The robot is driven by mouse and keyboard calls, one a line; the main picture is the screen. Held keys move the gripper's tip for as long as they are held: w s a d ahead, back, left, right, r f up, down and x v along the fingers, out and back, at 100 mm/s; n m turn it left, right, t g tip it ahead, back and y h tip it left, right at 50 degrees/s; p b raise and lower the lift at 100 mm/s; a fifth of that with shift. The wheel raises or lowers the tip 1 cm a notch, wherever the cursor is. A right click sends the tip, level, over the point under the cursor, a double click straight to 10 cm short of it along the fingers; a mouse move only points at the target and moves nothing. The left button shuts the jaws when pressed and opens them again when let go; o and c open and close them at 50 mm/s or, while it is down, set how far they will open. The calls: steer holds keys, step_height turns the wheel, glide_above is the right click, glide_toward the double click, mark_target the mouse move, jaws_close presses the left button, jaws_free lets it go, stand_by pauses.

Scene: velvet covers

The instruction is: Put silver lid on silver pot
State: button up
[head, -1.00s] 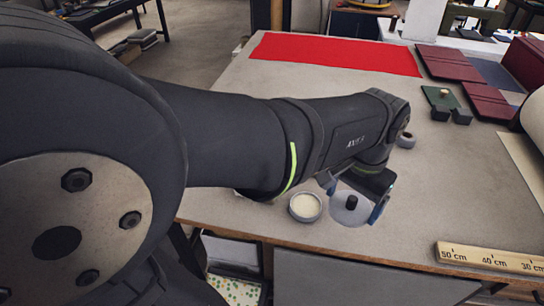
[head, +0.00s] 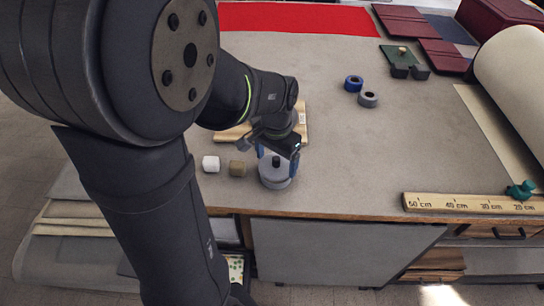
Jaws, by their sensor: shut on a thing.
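The silver lid (head: 270,168), a grey disc with a black knob, is between the two blue fingertips of my gripper (head: 277,161). My gripper points down and is shut on the lid across its edges. The silver pot (head: 275,183) is a short round grey body directly under the lid, near the table's front edge. The lid covers the pot's opening from this view. I cannot tell whether the lid touches the rim or is slightly above it.
A white cylinder (head: 211,164) and an olive-brown cylinder (head: 237,168) stand left of the pot. A wooden board (head: 235,133) lies behind my gripper. A blue ring (head: 353,83) and a grey ring (head: 368,98) lie further back right. A ruler (head: 470,204) lies front right; the table between is clear.

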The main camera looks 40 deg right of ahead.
mark_target(276, 158)
steer(key=shift+f, duration=0.55)
steer(key=shift+f, duration=0.45)
steer(key=o, duration=0.9)
steer(key=shift+c, duration=0.2)
steer(key=shift+r, duration=0.1)
step_height(276, 158, up, 13)
steer(key=shift+f, duration=5.5)
